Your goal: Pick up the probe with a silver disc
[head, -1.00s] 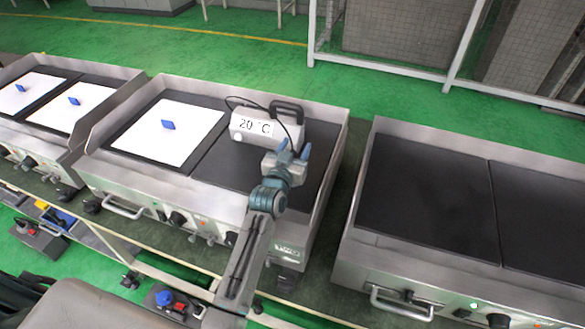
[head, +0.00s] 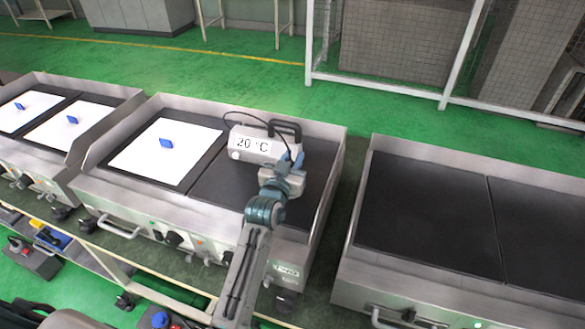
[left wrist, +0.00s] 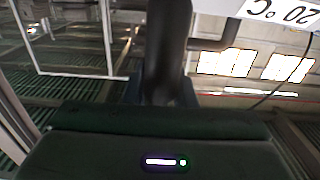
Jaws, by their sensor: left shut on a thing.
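My left gripper (head: 290,160) is at the right front corner of a white meter box (head: 250,145) that reads 20 °C, over the right black plate of the middle griddle. Its jaws are shut on a dark, thick handle (left wrist: 166,45), seen upright between them in the left wrist view; I take this to be the probe. A silver disc does not show in either view. A thin black cable (head: 246,115) loops over the meter. Part of the meter's display (left wrist: 285,12) shows upside down in the left wrist view. My right gripper is not in view.
The middle griddle (head: 75,190) has raised metal walls. A white sheet (head: 150,165) with a blue tab (head: 166,143) lies left of the meter. Another griddle (head: 425,215) with bare black plates stands to the right. A black bracket (head: 287,127) rises behind the meter.

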